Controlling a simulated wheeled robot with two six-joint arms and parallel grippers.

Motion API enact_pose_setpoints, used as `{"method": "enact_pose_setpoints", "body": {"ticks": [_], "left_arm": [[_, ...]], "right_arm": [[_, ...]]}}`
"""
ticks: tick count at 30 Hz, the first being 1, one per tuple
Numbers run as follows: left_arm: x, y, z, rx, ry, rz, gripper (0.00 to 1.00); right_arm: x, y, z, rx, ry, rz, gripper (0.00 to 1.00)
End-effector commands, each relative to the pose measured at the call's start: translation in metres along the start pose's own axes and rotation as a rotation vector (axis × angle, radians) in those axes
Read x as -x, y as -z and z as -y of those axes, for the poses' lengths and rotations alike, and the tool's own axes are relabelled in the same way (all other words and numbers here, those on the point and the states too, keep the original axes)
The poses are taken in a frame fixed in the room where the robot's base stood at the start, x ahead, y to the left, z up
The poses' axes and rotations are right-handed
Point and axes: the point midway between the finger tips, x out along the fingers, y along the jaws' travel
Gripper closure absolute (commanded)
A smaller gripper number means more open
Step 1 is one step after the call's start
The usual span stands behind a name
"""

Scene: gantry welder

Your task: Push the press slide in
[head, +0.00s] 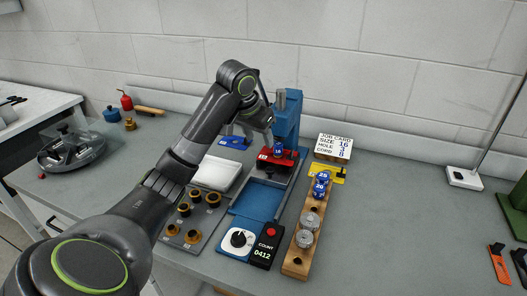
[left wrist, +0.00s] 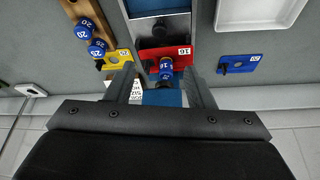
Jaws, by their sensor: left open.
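The press (head: 288,118) is a blue upright frame at the back of the bench. Its red slide (head: 284,162), with a white number label, sits at the press's foot. A blue knob marked 16 (head: 278,149) stands at the slide. In the left wrist view the red slide (left wrist: 182,54) lies just beyond my fingertips, and the knob (left wrist: 166,72) shows between the fingers. My left gripper (head: 262,132) is open and empty, beside the press. It also shows in the left wrist view (left wrist: 160,78). Contact with the slide cannot be told. My right gripper is not seen.
A blue tray (head: 260,198) lies in front of the press. A wooden rail (head: 297,255) with knobs, a counter (head: 267,246) and a board of brass rings (head: 187,228) are nearby. A yellow plate (head: 327,174) and job card (head: 334,147) stand right.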

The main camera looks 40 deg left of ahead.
Motion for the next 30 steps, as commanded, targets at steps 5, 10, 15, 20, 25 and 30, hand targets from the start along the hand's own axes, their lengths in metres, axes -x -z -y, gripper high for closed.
{"method": "enact_pose_setpoints", "body": {"ticks": [5, 10, 15, 20, 25, 30], "left_arm": [[0.023, 0.002, 0.0, -0.001, 0.0, 0.001, 0.52], [0.028, 0.001, 0.0, 0.001, 0.0, 0.001, 0.52], [0.029, 0.0, 0.0, 0.001, 0.0, 0.001, 0.52], [0.028, 0.0, 0.0, 0.0, 0.0, 0.001, 0.52], [0.028, 0.0, 0.0, 0.0, 0.0, 0.0, 0.52], [0.033, 0.002, 0.0, 0.0, 0.0, 0.0, 0.52]], "right_arm": [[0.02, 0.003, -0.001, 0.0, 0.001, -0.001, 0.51], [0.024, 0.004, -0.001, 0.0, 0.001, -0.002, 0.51], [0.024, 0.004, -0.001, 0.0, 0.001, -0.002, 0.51], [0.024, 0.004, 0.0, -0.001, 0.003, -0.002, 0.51], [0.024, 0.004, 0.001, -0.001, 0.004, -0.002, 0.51], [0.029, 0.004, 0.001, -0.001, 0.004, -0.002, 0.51]]}}
